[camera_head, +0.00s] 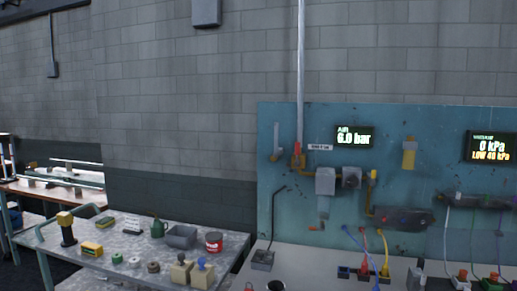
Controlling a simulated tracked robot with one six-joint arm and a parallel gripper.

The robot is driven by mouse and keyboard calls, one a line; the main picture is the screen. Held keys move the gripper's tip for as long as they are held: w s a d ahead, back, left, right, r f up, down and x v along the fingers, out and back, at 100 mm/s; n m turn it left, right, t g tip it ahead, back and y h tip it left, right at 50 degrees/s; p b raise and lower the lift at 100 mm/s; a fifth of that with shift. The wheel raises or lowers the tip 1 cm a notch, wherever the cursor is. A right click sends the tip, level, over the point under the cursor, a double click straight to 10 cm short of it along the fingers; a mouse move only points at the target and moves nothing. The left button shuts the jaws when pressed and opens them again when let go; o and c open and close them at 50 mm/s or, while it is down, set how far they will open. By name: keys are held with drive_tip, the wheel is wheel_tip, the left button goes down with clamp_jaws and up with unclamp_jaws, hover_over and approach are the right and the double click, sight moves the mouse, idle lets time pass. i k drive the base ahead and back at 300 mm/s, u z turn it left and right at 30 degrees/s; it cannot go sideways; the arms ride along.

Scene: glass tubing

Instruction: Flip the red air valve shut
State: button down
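A brass-coloured valve (298,160) is on the teal panel, at the foot of the vertical grey pipe. A small red-orange part, apparently its handle (297,147), stands roughly upright along the pipe, but it is too small to be sure of its angle. A small white label (320,147) sits right of it. The air display (353,135) reads 6.0 bar. My gripper is not in view, and nothing of my arm shows near the valve.
A grey filter unit (325,181) and a round dark part (351,177) sit right of and below the valve. A bench (222,262) with tools, a red can (214,243) and blocks stands at left. Coloured hoses (385,250) hang at right. The wall left of the panel is mostly bare.

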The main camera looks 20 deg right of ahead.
sight(296, 164)
drive_tip(key=u, duration=0.2)
drive_tip(key=i, duration=1.3)
drive_tip(key=z, duration=0.15)
